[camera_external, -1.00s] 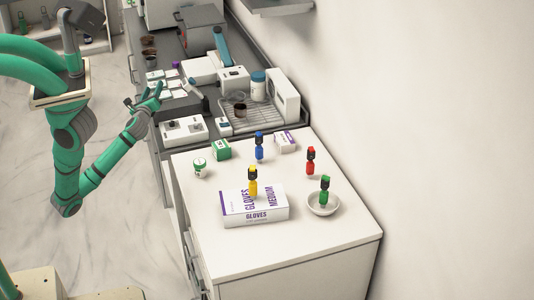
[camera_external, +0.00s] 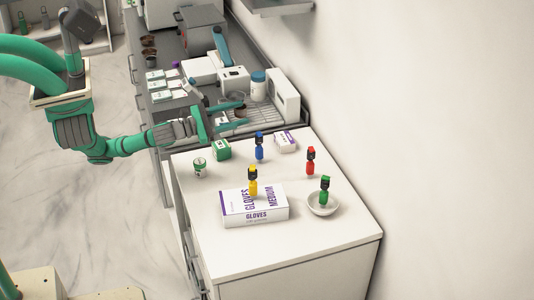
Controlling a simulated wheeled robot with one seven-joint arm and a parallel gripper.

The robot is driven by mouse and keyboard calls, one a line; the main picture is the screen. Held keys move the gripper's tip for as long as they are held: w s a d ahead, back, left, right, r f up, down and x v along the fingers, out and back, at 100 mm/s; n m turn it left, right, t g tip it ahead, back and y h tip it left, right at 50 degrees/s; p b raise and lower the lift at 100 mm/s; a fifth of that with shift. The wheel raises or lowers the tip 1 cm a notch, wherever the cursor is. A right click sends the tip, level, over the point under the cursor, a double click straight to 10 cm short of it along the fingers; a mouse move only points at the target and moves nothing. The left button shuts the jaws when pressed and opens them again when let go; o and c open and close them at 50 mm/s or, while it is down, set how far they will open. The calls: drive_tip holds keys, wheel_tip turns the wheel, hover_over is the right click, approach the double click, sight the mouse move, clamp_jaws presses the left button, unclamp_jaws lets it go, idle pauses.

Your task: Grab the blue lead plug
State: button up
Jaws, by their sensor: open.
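The blue lead plug (camera_external: 259,146) stands upright on the white cabinet top (camera_external: 300,253), toward its back, between a green box and a small white and purple box. My gripper (camera_external: 236,114) is open and empty. It is up and to the left of the blue plug in the picture, apart from it, with its green fingers pointing right near the cabinet's back-left corner. A yellow plug (camera_external: 252,182) stands on or just behind the glove box, a red plug (camera_external: 310,161) stands at the right, and a green plug (camera_external: 324,190) stands in a white bowl.
The glove box (camera_external: 256,215) lies in front of the blue plug. The green box (camera_external: 221,149) and a small green and white jar (camera_external: 200,167) stand at the left. The bowl (camera_external: 322,208) is at the right. A grey counter with devices lies behind. The cabinet's front is clear.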

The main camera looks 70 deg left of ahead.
sight(256, 137)
drive_tip(key=f+n+g+y, duration=0.1)
drive_tip(key=f+n+g, duration=0.1)
drive_tip(key=f, duration=0.1)
drive_tip(key=w+d+f+n+g+y, duration=0.1)
drive_tip(key=f+n+g, duration=0.1)
drive_tip(key=n, duration=0.1)
drive_tip(key=w+f+n+g+y, duration=0.1)
drive_tip(key=f+n+g, duration=0.1)
drive_tip(key=f+n, duration=0.1)
drive_tip(key=shift+d+f, duration=0.3)
drive_tip(key=x, duration=0.5)
drive_tip(key=shift+w+a+f, duration=0.15)
drive_tip(key=shift+w, duration=0.1)
drive_tip(key=shift+f+x, duration=0.1)
drive_tip(key=shift+x, duration=1.2)
drive_tip(key=shift+f+x, duration=0.15)
drive_tip(key=shift+x, duration=1.1)
drive_tip(key=shift+s+a, duration=0.1)
drive_tip(key=shift+a, duration=0.05)
drive_tip(key=shift+c, duration=0.7)
drive_tip(key=c, duration=1)
